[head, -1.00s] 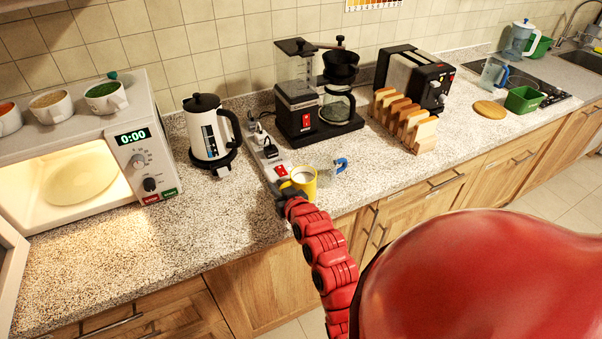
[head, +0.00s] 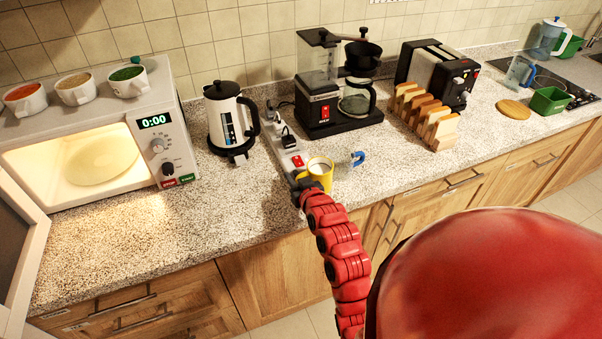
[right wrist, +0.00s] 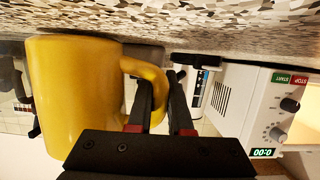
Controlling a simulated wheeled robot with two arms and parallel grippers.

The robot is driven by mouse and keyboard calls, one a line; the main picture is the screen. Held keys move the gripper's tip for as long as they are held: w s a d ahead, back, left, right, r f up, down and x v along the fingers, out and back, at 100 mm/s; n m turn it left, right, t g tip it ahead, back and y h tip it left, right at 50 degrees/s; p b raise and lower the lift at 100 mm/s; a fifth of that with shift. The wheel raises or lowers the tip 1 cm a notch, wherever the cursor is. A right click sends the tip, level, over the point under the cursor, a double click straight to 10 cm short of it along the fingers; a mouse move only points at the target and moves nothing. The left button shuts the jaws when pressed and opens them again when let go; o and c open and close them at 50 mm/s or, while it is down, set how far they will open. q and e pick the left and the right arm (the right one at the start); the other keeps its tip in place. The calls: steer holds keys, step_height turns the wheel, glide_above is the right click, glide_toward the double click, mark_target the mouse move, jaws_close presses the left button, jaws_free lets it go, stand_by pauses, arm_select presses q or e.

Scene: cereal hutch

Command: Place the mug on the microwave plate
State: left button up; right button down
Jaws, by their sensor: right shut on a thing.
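The yellow mug (head: 323,174) is upright at the front part of the counter, beside the power strip; I cannot tell whether its base touches the counter. My right gripper (head: 301,186) is at the mug's left side. In the right wrist view, which is upside down, its two fingers (right wrist: 162,88) are closed on the handle of the mug (right wrist: 75,85). The microwave (head: 158,118) stands at the left with its door open. Its round plate (head: 104,160) lies inside, lit and empty. My left gripper is not in view.
A white kettle (head: 228,120) and a power strip (head: 289,155) stand between mug and microwave. A white-and-blue mug (head: 350,163) is just right of the yellow one. The open microwave door (head: 22,255) juts forward at left. The counter before the microwave is clear.

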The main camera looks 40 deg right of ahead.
mark_target(308, 174)
steer(key=shift+r, duration=0.15)
steer(key=shift+r+b, duration=0.9)
steer(key=shift+r, duration=0.75)
steer(key=s, duration=0.1)
steer(key=s+d+b, duration=0.1)
steer(key=s, duration=0.3)
steer(key=shift+s+d+r+b, duration=0.1)
steer(key=shift+s+d+b, duration=0.1)
steer(key=shift+d+b, duration=0.1)
steer(key=s+p, duration=0.1)
steer(key=s, duration=0.1)
steer(key=s+d+p, duration=0.1)
steer(key=s+p, duration=0.1)
steer(key=s+r+p, duration=0.1)
steer(key=s+p, duration=0.1)
steer(key=shift+s+d+r, duration=0.1)
steer(key=shift+s+d, duration=0.1)
steer(key=s+p, duration=0.2)
steer(key=s, duration=0.1)
steer(key=shift+s+d, duration=0.2)
steer(key=shift+d, duration=0.15)
steer(key=shift+a, duration=0.2)
